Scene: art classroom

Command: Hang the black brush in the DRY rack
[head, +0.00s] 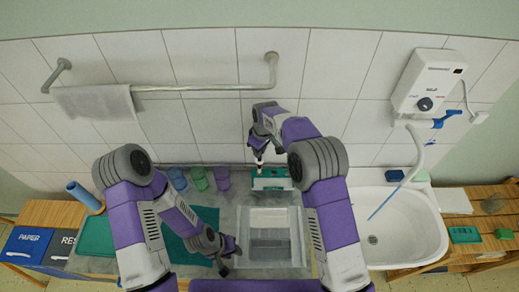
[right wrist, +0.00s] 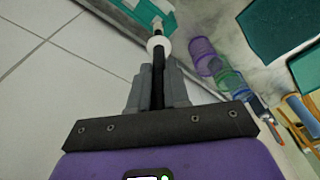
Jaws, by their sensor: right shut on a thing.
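My right gripper (head: 259,147) is shut on the black brush. In the right wrist view the brush (right wrist: 158,75) runs out from between the grey fingers, with a white collar (right wrist: 158,43) near its far end. The teal rack (head: 270,179) stands against the tiled wall, just below the right gripper in the head view; its lettering is not readable. It also shows beyond the brush in the right wrist view (right wrist: 146,12). I cannot tell whether the brush touches the rack. My left gripper (head: 229,257) looks open and empty, low beside the clear tub.
A clear tub (head: 270,217) stands in front of the rack. Several coloured cups (head: 200,179) stand left of it, near a green mat (head: 182,246). A white sink (head: 420,238) is at the right. A towel bar (head: 200,87) crosses the wall above.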

